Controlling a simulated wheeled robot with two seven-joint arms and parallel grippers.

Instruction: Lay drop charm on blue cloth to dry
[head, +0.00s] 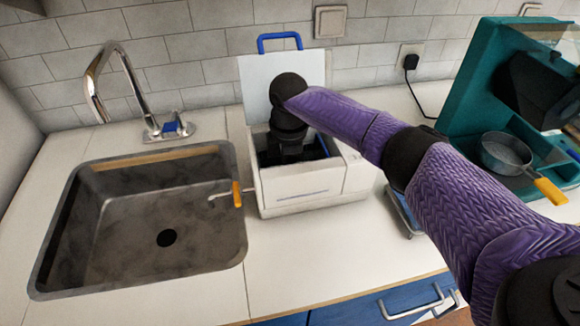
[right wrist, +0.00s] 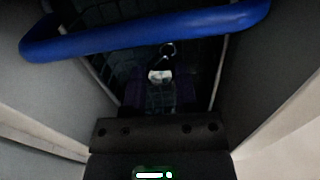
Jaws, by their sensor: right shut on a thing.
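The drop charm (right wrist: 160,76), a small pale piece with a dark ring above it, shows in the dim right wrist view. My right gripper (right wrist: 159,92) is down inside the open white tank and shut on the charm; its dark fingers are hard to make out. In the head view the tank (head: 310,190) stands right of the sink, and my purple right arm reaches into it, hiding the fingers and charm. I cannot make out a blue cloth; a flat grey piece with a blue edge (head: 404,213) is partly hidden behind my arm. My left gripper is not in view.
The tank's lid (head: 255,75) stands open with a blue handle (head: 279,37). A blue bar (right wrist: 145,32) crosses above the opening. A sink (head: 140,240) lies left, with an orange-handled tool (head: 237,194) at its edge. A pan (head: 505,153) sits in a teal machine (head: 463,100) right. Counter in front is clear.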

